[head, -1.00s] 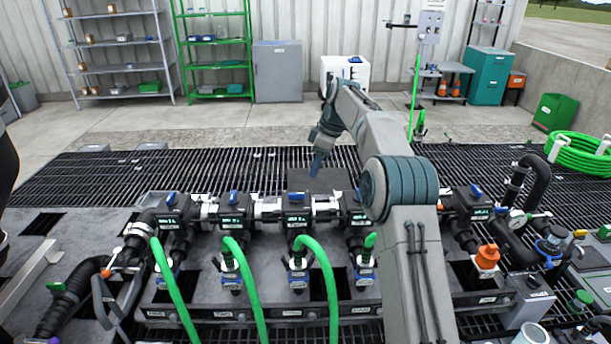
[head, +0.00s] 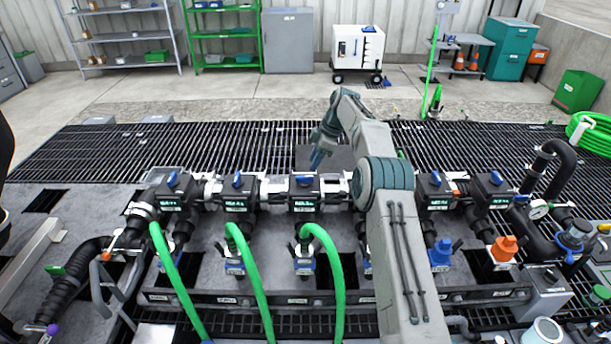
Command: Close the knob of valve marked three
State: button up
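A row of dark valve bodies with blue knobs and small lit displays runs across the manifold bench (head: 340,299). The third from the left (head: 304,201) has a blue knob (head: 304,181) on top and a green hose (head: 329,262) at its front outlet. The small markings are too blurred to read, so I cannot confirm which valve is marked three. My gripper (head: 318,159) points down just behind and above this third valve, apparently clear of its knob. The gripper is small and dark, and its fingers cannot be told apart. My forearm hides most of the fourth valve.
Other valves stand left (head: 172,193) and right (head: 437,200) of the third. Green hoses (head: 172,270) arch up from the front. Black pipes (head: 548,165) and a gauge (head: 538,209) crowd the right end. Open floor grating (head: 230,143) lies behind, with a white cart (head: 357,50) beyond.

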aim_at(305, 176)
jog(key=shift+a+p+x, duration=0.2)
jog(key=shift+p+x, duration=0.25)
jog(key=shift+x, duration=2.7)
jog(key=shift+c, duration=0.2)
